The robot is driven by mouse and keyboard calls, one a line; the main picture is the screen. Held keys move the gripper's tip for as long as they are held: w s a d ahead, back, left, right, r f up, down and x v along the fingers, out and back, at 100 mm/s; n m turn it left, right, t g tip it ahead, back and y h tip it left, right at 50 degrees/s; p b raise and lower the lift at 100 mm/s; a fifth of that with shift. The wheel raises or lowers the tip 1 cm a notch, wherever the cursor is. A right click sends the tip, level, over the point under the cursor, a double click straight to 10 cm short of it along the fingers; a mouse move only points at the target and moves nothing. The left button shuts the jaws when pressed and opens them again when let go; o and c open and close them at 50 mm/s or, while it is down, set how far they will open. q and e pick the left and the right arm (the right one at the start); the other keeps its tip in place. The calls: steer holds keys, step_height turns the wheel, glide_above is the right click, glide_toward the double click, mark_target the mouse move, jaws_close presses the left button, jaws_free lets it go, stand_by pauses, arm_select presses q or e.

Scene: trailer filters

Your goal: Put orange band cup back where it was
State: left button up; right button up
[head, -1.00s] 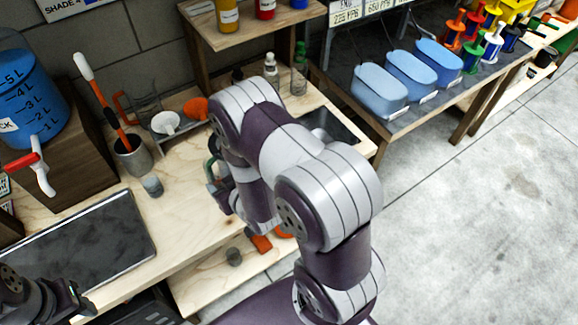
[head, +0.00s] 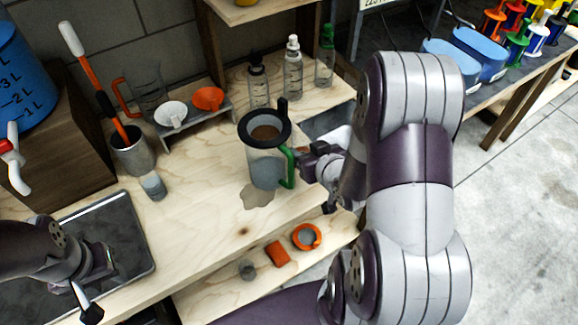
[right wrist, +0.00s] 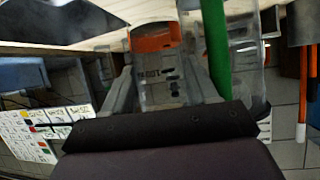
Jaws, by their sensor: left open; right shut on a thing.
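The orange band cup (right wrist: 153,40) is clear, with a bright orange band and dark printed marks. In the right wrist view it sits between the two fingers of my right gripper (right wrist: 160,75). In the head view the right gripper (head: 308,160) is just right of the green handle of a clear jug (head: 265,168), and the cup is hidden or too unclear to make out. The jug has a black rim and brown contents; its green handle also shows close beside the fingers in the right wrist view (right wrist: 216,50). My left gripper (head: 98,283) is open over the dark tray.
An orange ring (head: 297,244), an orange block (head: 277,254) and a small grey cup (head: 246,270) are on the lower ledge. Another small cup (head: 153,186), a metal pot (head: 133,155) and a funnel stand (head: 195,123) are left of the jug. Bottles (head: 292,75) stand behind.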

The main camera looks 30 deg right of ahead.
arm_select(q)
steer(key=shift+a+f+b, duration=0.15)
steer(key=shift+f+b, duration=0.4)
steer(key=shift+f, duration=0.2)
arm_select(e)
steer(key=w+a+f, duration=0.1)
steer(key=f, duration=0.1)
steer(key=w+a+f, duration=0.1)
steer(key=f, duration=0.1)
steer(key=a+f, duration=0.1)
steer(key=f, duration=0.1)
steer(key=shift+w+f, duration=0.1)
steer(key=shift+w, duration=0.3)
steer(key=shift+f, duration=0.15)
steer(key=o, duration=1.2)
arm_select(q)
steer(key=shift+f, duration=0.15)
